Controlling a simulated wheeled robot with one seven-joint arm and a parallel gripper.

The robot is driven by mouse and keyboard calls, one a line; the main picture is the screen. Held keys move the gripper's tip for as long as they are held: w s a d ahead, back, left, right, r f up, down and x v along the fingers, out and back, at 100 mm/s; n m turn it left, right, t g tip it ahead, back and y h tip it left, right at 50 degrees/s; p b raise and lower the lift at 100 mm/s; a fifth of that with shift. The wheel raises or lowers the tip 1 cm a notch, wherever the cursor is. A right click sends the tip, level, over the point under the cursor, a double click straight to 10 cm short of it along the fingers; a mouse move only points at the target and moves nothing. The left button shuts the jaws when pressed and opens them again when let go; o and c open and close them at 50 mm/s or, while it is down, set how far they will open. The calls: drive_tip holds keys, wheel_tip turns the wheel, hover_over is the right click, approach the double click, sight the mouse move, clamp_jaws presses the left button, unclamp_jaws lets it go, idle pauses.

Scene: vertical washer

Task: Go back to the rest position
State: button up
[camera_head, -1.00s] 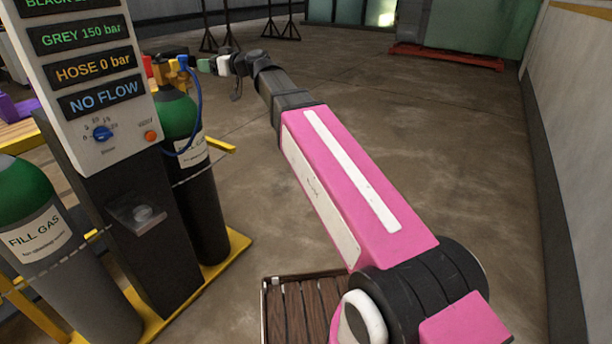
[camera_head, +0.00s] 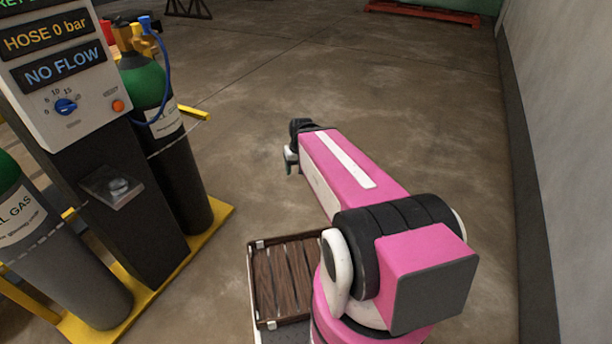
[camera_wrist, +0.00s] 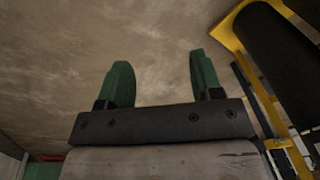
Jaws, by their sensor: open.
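My gripper (camera_wrist: 163,85) shows in the wrist view with its two green fingers apart and nothing between them; bare floor lies beyond them. In the head view my gripper (camera_head: 290,163) is small and partly hidden at the far end of my pink arm. It hangs over open floor, to the right of the gas cylinders and apart from them.
A control panel (camera_head: 70,85) reading HOSE 0 bar and NO FLOW stands at the left. Green-topped cylinders (camera_head: 145,85) stand on a yellow-edged base (camera_head: 215,228). A slatted wooden tray (camera_head: 285,280) is beside my arm. A wall (camera_head: 560,130) runs along the right; the middle floor is clear.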

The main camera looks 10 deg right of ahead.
drive_tip(key=shift+m+g+h, duration=0.4)
drive_tip(key=shift+m+h, duration=0.1)
drive_tip(key=s+d+f, duration=0.2)
drive_tip(key=shift+s+d, duration=0.35)
drive_tip(key=shift+d, duration=0.05)
idle(2.2)
